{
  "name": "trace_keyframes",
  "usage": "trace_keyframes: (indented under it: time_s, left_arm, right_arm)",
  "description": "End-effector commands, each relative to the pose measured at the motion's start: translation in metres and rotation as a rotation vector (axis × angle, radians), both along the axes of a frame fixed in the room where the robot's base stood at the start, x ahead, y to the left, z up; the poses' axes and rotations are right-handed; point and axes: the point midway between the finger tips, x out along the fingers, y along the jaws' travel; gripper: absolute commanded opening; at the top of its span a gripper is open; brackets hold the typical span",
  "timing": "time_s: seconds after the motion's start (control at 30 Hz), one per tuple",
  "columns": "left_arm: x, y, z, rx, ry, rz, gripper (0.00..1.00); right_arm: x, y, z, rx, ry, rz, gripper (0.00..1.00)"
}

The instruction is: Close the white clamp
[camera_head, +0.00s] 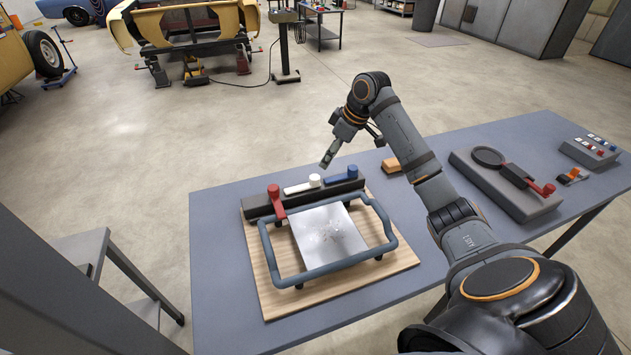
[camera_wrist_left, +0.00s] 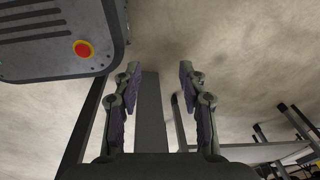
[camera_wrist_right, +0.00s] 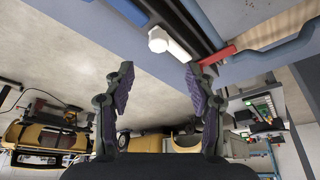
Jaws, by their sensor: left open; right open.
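The white clamp (camera_head: 301,187) lies on the dark bar behind the blue-grey frame, between the red clamp (camera_head: 276,202) and the blue clamp (camera_head: 341,177). Its white lever lies along the bar, its knob end toward the blue clamp. My right gripper (camera_head: 332,151) is above and behind the bar, apart from the clamps and empty. In the right wrist view the white clamp (camera_wrist_right: 172,43) is beyond the open fingers (camera_wrist_right: 158,78). My left gripper (camera_wrist_left: 160,80) is open and empty in its wrist view; it does not show in the head view.
The blue-grey frame (camera_head: 330,268) surrounds a metal plate (camera_head: 328,235) on a wooden board (camera_head: 277,303). An orange block (camera_head: 391,165), a grey device with a red-handled lever (camera_head: 515,190) and a button box (camera_head: 589,151) stand rightward. The table's left side is clear.

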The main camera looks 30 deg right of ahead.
Motion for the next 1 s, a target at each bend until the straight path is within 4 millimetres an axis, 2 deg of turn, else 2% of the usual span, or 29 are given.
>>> trace_keyframes:
  time_s: [0.1,0.17,0.27,0.4,0.5,0.6,0.73,0.97,1.0]
  left_arm:
    - [-0.016,0.000,0.002,0.001,0.024,0.001,0.42]
    - [-0.018,0.000,0.004,0.001,0.027,0.001,0.42]
    - [-0.014,0.000,0.008,0.001,0.021,0.001,0.42]
    - [0.003,0.000,0.014,0.000,-0.004,0.000,0.42]
    - [0.011,0.000,0.017,-0.001,-0.017,0.000,0.42]
    - [0.011,0.000,0.018,-0.001,-0.017,0.000,0.42]
    - [0.007,0.000,0.018,0.000,-0.010,-0.001,0.42]
    - [0.001,0.000,0.017,0.000,-0.001,0.000,0.42]
    - [0.000,0.000,0.017,0.000,0.000,0.000,0.42]
  right_arm:
    - [0.003,0.003,-0.005,0.003,0.001,0.000,0.56]
    - [0.006,0.005,-0.014,0.005,0.002,-0.001,0.56]
    - [0.012,0.010,-0.033,0.006,0.004,0.000,0.56]
    - [0.023,0.016,-0.061,0.005,0.002,-0.001,0.56]
    - [0.028,0.019,-0.078,0.003,0.002,-0.002,0.56]
    - [0.032,0.021,-0.088,0.002,0.000,-0.001,0.56]
    - [0.034,0.022,-0.095,0.000,0.000,-0.001,0.56]
    - [0.035,0.022,-0.096,0.000,0.000,-0.001,0.56]
    - [0.035,0.022,-0.096,0.000,0.000,-0.001,0.50]
